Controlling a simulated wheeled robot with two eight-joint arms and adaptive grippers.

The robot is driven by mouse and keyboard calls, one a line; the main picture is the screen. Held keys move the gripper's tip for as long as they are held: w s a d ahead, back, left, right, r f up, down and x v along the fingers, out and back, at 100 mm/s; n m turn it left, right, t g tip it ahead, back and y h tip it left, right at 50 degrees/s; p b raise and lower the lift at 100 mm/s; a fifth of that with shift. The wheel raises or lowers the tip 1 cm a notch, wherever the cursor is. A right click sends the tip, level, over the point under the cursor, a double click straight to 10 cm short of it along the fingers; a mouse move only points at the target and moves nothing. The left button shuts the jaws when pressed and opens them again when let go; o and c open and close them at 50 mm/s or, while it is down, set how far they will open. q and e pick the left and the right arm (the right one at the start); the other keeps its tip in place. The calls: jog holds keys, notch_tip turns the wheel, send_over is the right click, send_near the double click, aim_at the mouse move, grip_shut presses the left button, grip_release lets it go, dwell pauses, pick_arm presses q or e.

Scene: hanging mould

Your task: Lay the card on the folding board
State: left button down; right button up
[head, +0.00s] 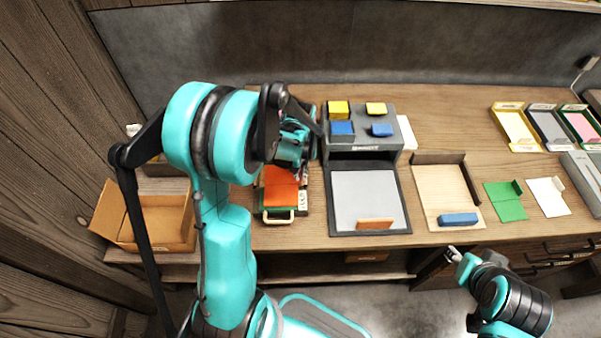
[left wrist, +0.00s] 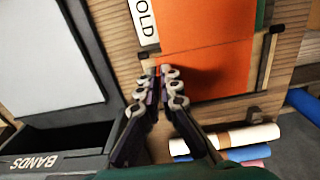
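The orange card (head: 281,190) lies over the folding board, with a crease across it. In the left wrist view the card (left wrist: 205,70) fills the upper middle beside a white label ending in "OLD". The folding board (head: 279,217) shows mostly as a rim and pale handle at its near side. My left gripper (left wrist: 162,74) has its fingertips close together at a far corner of the card and appears shut on its edge. In the head view my left arm hides this contact. My right gripper (head: 454,252) is in front of the table, far from the card; its fingers are too small to judge.
Right of the board is a grey mat (head: 368,190) with a BANDS box (head: 362,148) behind it. Paper rolls (left wrist: 245,136) lie beyond the board's far edge. A cardboard box (head: 160,219) stands at left. A wooden tray (head: 440,187) and a green card (head: 506,203) are further right.

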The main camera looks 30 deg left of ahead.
pick_arm(q)
jog(key=shift+f+b, duration=0.3)
dwell(0.5)
jog(key=c, duration=1.6)
grip_release()
jog(key=shift+c, duration=0.2)
notch_tip(320, 180, up, 12)
